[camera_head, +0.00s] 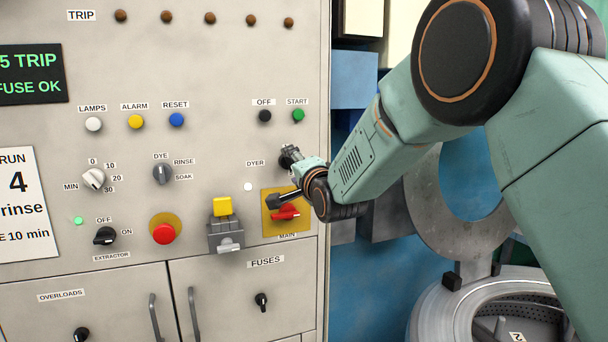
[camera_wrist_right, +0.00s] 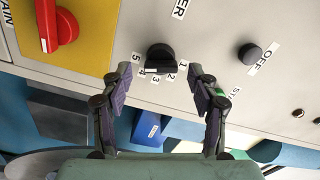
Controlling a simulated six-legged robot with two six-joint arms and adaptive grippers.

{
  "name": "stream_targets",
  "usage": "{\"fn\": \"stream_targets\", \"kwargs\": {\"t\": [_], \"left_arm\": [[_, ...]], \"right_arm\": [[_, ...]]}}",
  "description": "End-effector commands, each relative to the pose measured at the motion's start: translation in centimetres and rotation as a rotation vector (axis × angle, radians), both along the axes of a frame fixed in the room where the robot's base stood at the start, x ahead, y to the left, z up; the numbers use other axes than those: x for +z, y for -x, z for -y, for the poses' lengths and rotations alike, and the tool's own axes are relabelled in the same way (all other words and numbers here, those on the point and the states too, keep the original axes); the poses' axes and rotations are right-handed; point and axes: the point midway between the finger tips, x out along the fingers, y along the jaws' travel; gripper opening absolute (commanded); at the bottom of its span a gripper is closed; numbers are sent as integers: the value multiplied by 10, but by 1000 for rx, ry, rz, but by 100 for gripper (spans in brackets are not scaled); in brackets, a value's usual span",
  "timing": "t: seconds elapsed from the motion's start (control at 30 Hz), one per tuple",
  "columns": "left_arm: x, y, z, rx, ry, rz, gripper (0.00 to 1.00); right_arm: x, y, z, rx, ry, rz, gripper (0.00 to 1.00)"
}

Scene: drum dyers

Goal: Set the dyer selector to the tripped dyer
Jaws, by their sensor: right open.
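The dyer selector is a black knob (camera_wrist_right: 160,56) in the right wrist view, with number labels 1 to 5 around it. I cannot tell for sure which number it points at. My right gripper (camera_wrist_right: 161,86) is open, its two fingers spread either side of the knob's line and apart from it. In the head view my right gripper (camera_head: 290,158) is in front of the panel by the DYER label (camera_head: 255,163) and largely hides the selector. A dark display (camera_head: 32,74), cut off at the left, reads "5 TRIP" and "FUSE OK". My left gripper is not in view.
The red main switch (camera_head: 287,212) on its yellow plate is just below my right gripper. The black off button (camera_head: 265,116) and green start button (camera_head: 298,115) are above it. A red button (camera_head: 163,233) and a grey yellow-topped device (camera_head: 225,230) are further left.

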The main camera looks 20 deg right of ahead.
Motion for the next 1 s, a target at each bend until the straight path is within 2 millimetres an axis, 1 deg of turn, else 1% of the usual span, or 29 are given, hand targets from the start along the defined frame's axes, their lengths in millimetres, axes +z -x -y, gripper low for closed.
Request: {"fn": "stream_targets", "kwargs": {"t": [0.4,0.6,0.8,1.0], "left_arm": [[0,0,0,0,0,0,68],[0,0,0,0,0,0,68],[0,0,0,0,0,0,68],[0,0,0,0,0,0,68]], "right_arm": [[1,64,2,0,-1,-1,60],[1,93,3,0,0,0,60],[0,108,4,0,0,0,60],[0,110,4,0,0,0,60]]}}
